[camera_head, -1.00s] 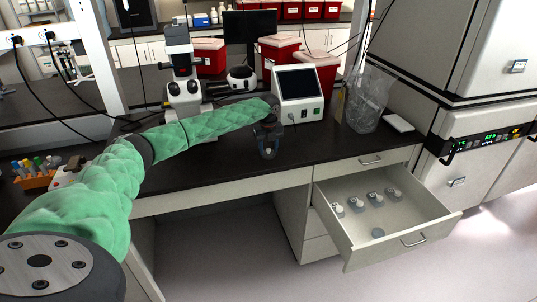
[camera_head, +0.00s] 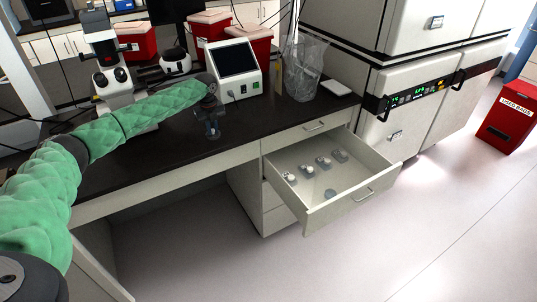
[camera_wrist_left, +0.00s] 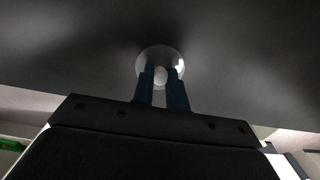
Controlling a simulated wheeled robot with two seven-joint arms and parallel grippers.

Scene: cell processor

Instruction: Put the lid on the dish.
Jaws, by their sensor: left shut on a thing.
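My left gripper (camera_head: 213,132) points down over the black bench top, in front of the white device with a screen. In the left wrist view its two blue fingers (camera_wrist_left: 162,75) are shut on a clear round piece, which looks like the lid (camera_wrist_left: 160,53). A pale round spot shows between the fingers. I cannot tell whether the piece touches the bench or whether a dish is under it. In the head view the held piece is too small to make out. A flat round grey-blue piece, perhaps a dish (camera_head: 330,193), lies in the open drawer. My right gripper is out of view.
The open drawer (camera_head: 349,206) juts out from the bench and holds several small bottles (camera_head: 323,161). The screen device (camera_head: 237,70), a microscope (camera_head: 108,70), red bins (camera_head: 208,34) and a clear bag (camera_head: 304,68) stand behind. The bench top right of my gripper is partly clear.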

